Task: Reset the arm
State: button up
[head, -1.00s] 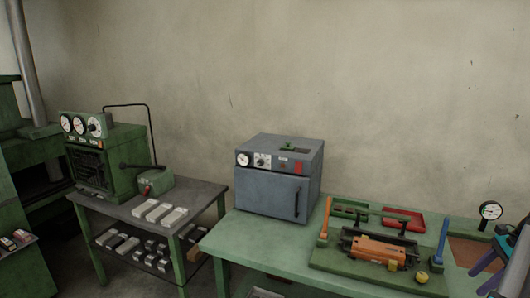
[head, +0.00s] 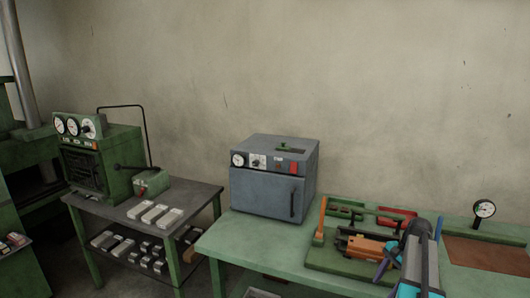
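My arm (head: 420,262) reaches in from the lower right in the head view, with grey, teal and purple parts. Nothing held can be made out.
A grey-blue oven (head: 268,190) with a closed door stands on the bench. A dial gauge (head: 484,210) stands at the right, beside a brown mat (head: 490,253). A grey table (head: 120,207) with metal blocks (head: 155,214) and a green machine (head: 100,160) stand left.

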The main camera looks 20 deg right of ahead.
jog(key=a+f+n+h, duration=0.1)
jog(key=a+f+n, duration=0.5)
jog(key=a, duration=0.8)
jog(key=a+f+n+h, duration=0.1)
jog(key=a+f+n, duration=0.4)
jog(key=a, duration=1)
jog(key=a+f+n+h, duration=0.1)
jog(key=a+f+n, duration=0.5)
jog(key=a, duration=0.8)
jog(key=s+f+g+b, duration=0.1)
jog(key=s+f+g, duration=0.2)
jog(key=s+f, duration=0.7)
jog(key=s+f+g+b, duration=0.1)
jog(key=s+f+g, duration=0.2)
jog(key=s+f, duration=0.7)
jog(key=s, duration=0.6)
jog(key=shift+g, duration=0.3)
